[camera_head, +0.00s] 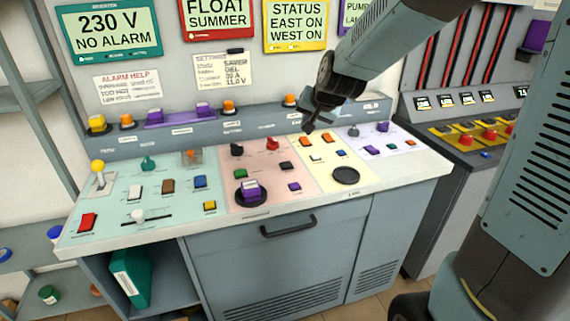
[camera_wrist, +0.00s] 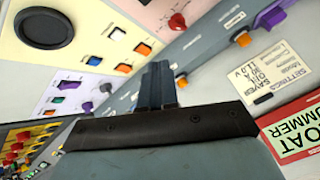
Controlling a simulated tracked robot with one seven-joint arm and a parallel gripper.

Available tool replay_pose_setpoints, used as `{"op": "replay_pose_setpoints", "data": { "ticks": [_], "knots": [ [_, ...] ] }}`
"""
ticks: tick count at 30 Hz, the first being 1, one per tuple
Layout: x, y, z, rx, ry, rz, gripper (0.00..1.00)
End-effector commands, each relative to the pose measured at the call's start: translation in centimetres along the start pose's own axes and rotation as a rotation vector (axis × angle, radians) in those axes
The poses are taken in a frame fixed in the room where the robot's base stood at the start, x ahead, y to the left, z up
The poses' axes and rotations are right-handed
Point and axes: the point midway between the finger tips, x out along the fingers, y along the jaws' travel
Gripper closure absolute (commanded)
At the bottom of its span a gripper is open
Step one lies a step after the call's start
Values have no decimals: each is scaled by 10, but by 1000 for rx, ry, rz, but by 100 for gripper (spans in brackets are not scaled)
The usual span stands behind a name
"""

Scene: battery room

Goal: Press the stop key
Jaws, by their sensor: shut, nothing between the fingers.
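The sloping console (camera_head: 205,237) carries teal, pink, yellow and lilac panels of keys and knobs. Their small labels are too blurred to read, so I cannot tell for sure which key is the stop key. A red rocker key (camera_head: 88,222) sits at the front left of the teal panel. My gripper (camera_head: 309,130) is shut and empty, fingers pointing down over the back of the yellow panel, far to the right of the red key. Orange keys (camera_head: 305,141) lie close by; contact cannot be told. In the wrist view the shut fingers (camera_wrist: 157,70) show beside orange keys (camera_wrist: 143,49).
A lever with a yellow ball (camera_head: 97,166), a slider (camera_head: 138,216) and a purple key on a round black base (camera_head: 251,191) stand up from the console. A raised back ledge carries several lamps (camera_head: 228,106). Another console (camera_head: 470,130) stands at right.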

Motion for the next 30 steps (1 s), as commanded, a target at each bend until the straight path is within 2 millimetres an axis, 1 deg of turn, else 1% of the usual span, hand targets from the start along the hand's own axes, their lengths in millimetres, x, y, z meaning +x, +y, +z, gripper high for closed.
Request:
{"op": "replay_pose_setpoints", "data": {
  "ticks": [1, 3, 6, 9, 12, 16, 26, 30],
  "knots": [
    [18, -6, 0, 23, -1, -11, 100],
    [38, -13, -1, 59, 8, -26, 100],
    [62, -21, -1, 103, 20, -44, 100],
    [79, -26, -1, 138, 28, -55, 100],
    [89, -29, 0, 160, 34, -62, 100],
    [94, -32, -1, 169, 39, -67, 100],
    [94, -32, 0, 169, 38, -66, 100],
    [99, -29, 4, 169, 36, -64, 100]
  ]
}}
